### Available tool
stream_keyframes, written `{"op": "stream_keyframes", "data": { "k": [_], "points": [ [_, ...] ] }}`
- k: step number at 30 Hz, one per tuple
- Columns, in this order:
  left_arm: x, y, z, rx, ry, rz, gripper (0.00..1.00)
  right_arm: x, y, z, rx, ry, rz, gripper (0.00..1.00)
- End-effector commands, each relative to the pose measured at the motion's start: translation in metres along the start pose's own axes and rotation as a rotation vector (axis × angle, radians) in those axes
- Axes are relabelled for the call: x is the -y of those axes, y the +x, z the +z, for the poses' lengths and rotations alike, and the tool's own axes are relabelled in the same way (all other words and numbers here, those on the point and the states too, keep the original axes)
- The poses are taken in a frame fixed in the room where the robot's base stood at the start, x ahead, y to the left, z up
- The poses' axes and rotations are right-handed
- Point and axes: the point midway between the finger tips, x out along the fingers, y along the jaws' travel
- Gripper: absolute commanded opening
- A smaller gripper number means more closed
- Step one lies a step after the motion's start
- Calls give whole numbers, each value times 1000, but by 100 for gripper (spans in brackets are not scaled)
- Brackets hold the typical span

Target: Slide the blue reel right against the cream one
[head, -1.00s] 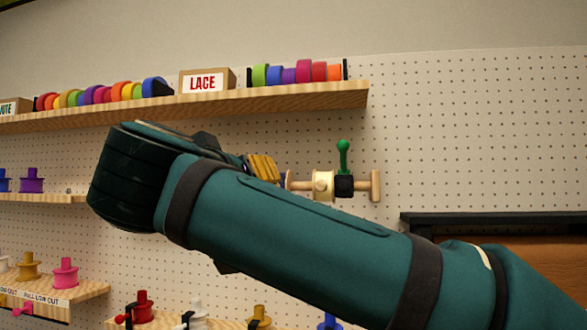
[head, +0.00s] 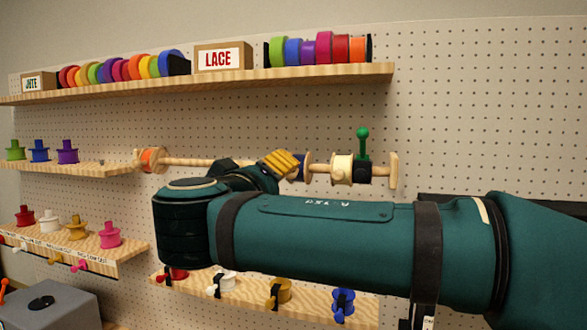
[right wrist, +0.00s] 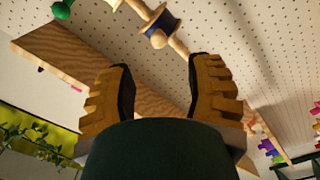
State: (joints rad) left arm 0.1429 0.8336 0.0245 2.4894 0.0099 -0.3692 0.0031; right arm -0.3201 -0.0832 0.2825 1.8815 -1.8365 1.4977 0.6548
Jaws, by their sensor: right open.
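The blue reel (head: 299,166), dark blue between wooden flanges, sits on a horizontal wooden rod in the head view, partly hidden by my right gripper. The cream reel (head: 341,168) is to its right, with a short stretch of rod showing between them. My right gripper (head: 280,164), with yellow ridged fingers, is at the left side of the blue reel. In the right wrist view, the fingers (right wrist: 160,72) are spread with nothing between them, and the blue reel (right wrist: 160,24) is beyond their tips. My left gripper is not in view.
A black clamp with a green knob (head: 362,146) is right of the cream reel, before the rod's end disc (head: 393,170). An orange reel (head: 151,160) is near the rod's left end. A shelf (head: 230,80) with ribbon rolls runs above; lower shelves hold spools.

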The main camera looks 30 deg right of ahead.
Motion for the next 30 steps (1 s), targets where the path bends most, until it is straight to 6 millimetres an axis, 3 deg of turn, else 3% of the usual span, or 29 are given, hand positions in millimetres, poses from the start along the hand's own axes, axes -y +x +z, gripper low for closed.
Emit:
{"op": "stream_keyframes", "data": {
  "k": [6,12,18,27,28,30],
  "points": [
    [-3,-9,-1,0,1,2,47,-1,44,0,4,0,1,52],
    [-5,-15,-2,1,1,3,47,-2,74,0,3,1,1,52],
    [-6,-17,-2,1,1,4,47,-1,87,0,0,0,0,52],
    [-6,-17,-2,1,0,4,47,0,89,0,0,1,1,52],
    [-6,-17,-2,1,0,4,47,0,88,0,0,1,1,48],
    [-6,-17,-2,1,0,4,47,-1,88,0,0,1,1,24]
  ]
}}
